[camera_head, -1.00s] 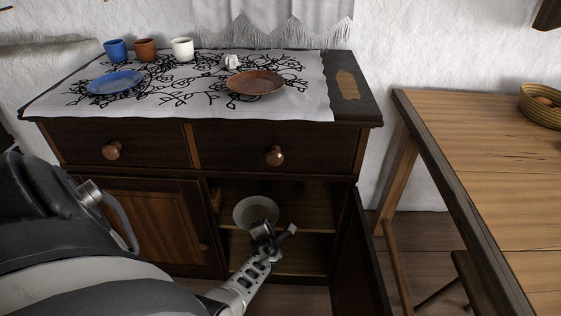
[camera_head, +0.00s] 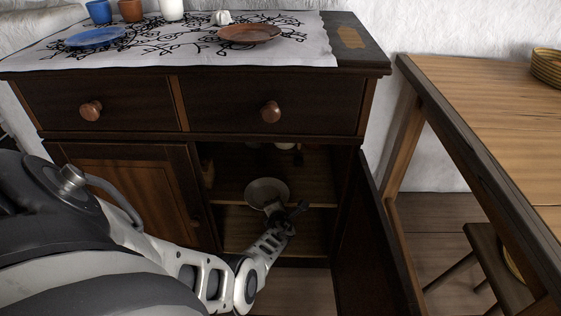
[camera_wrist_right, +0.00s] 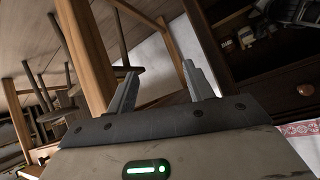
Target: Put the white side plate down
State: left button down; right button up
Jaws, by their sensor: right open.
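The white side plate (camera_head: 266,189) is inside the open right-hand compartment of the dark cabinet, at the level of its middle shelf (camera_head: 317,192). Whether it rests on the shelf is hard to tell. My left gripper (camera_head: 281,210) is at the plate's near right rim, in shadow. Its fingers overlap the rim, and I cannot tell whether they are closed on it. My right gripper (camera_wrist_right: 159,69) is open and empty in the right wrist view, away from the plate. It is out of the head view.
The cabinet top holds a blue plate (camera_head: 95,37), a brown plate (camera_head: 249,34), several cups and a garlic bulb (camera_head: 221,17). The open cabinet door (camera_head: 378,245) stands right of the compartment. A wooden table (camera_head: 490,110) and a stool (camera_head: 495,265) are at right.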

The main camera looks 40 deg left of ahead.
pick_arm(q)
jog(key=c, duration=1.6)
grip_release()
jog(key=p+v, duration=1)
jog(key=v, duration=0.2)
jog(key=shift+p, duration=0.35)
pick_arm(e)
jog(key=s+d+r+t+h, duration=0.1)
jog(key=d+r+t, duration=0.1)
jog(key=r, duration=1.1)
jog(key=shift+s+d+r+m, duration=0.15)
jog(key=shift+d+m, duration=0.25)
jog(key=shift+d, duration=0.15)
